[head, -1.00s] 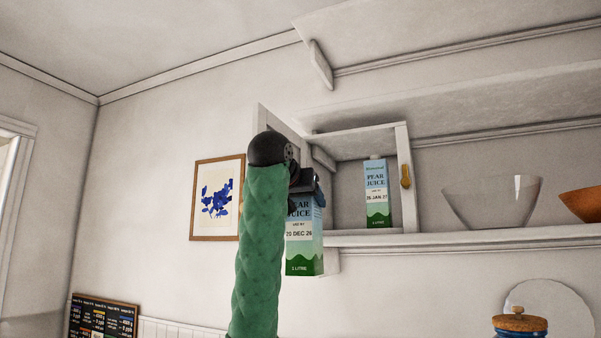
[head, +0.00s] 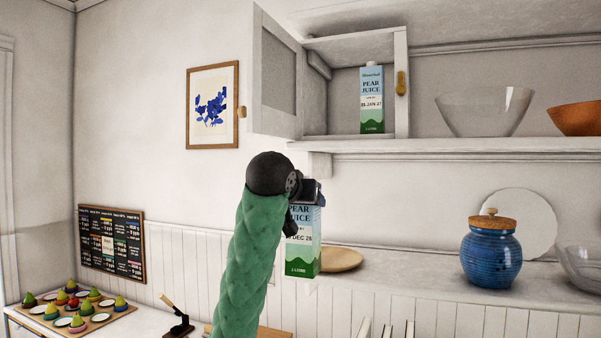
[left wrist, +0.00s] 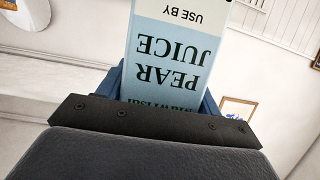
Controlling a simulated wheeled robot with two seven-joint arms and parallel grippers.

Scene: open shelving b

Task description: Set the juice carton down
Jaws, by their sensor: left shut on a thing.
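A pear juice carton (head: 303,258), blue above and green below with a use-by date of 20 DEC 26, hangs upright in my left gripper (head: 310,192). The gripper is shut on the carton's upper part. The carton also shows upside down in the left wrist view (left wrist: 178,45), between the jaws (left wrist: 160,110). In the head view it is in front of the lower shelf (head: 400,280), below the open cupboard. A second pear juice carton (head: 372,98), its date reading JAN 27, stands in the cupboard (head: 330,90). My right gripper is not in view.
A wooden plate (head: 342,259) lies on the lower shelf right of the held carton. A blue jar (head: 490,255) and glass bowl (head: 580,265) stand farther right. A cupboard door (head: 275,80) hangs open. A tray of cupcake-like things (head: 75,310) is at lower left.

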